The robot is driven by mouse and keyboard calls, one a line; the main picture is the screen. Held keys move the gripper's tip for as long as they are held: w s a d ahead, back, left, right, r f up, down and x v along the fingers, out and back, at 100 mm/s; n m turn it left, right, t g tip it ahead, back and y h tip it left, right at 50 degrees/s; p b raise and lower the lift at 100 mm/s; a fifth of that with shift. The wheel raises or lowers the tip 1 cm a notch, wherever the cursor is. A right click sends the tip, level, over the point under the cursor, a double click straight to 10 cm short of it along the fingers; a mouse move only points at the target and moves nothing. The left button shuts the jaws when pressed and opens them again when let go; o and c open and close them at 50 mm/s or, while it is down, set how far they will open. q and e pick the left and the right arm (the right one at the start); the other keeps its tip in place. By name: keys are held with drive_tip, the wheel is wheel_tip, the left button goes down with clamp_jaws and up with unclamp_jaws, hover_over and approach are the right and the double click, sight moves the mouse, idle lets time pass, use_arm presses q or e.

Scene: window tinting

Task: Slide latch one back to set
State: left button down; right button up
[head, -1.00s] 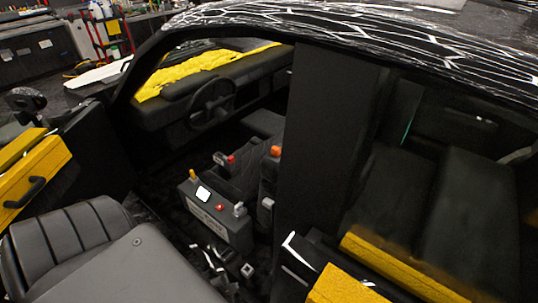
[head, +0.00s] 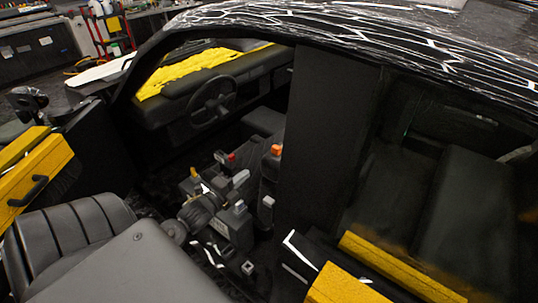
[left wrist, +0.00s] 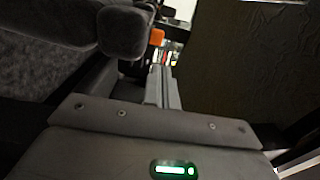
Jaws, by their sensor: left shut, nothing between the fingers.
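My left gripper (head: 239,179) is shut and empty inside the car, in front of the dark grey box between the seats. Its closed fingers (left wrist: 164,88) point away in the left wrist view. The box is mostly hidden behind my arm; its yellow knob (head: 194,172) still shows. A red-topped piece (head: 230,157) stands just beyond my fingertips, and an orange-topped piece (head: 276,150) stands to the right by the seat. An orange piece (left wrist: 156,36) also shows beyond the fingers in the left wrist view. I cannot tell which piece is latch one. My right gripper is out of view.
The steering wheel (head: 212,102) and dashboard lie beyond. A dark pillar (head: 325,145) bounds the right side of the opening. A yellow-edged door panel (head: 38,178) stands at left. A dark rounded block (left wrist: 122,32) sits close by in the left wrist view.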

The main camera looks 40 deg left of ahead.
use_arm(q)
drive_tip(key=p, duration=0.4)
approach(274, 150)
drive_tip(key=w, duration=0.5)
drive_tip(key=shift+w+d+r, duration=0.1)
drive_tip(key=shift+w+r, duration=0.05)
drive_tip(key=shift+r, duration=0.15)
drive_tip(key=shift+w+f+p, duration=0.15)
drive_tip(key=shift+w+p, duration=0.2)
drive_tip(key=shift+w, duration=0.4)
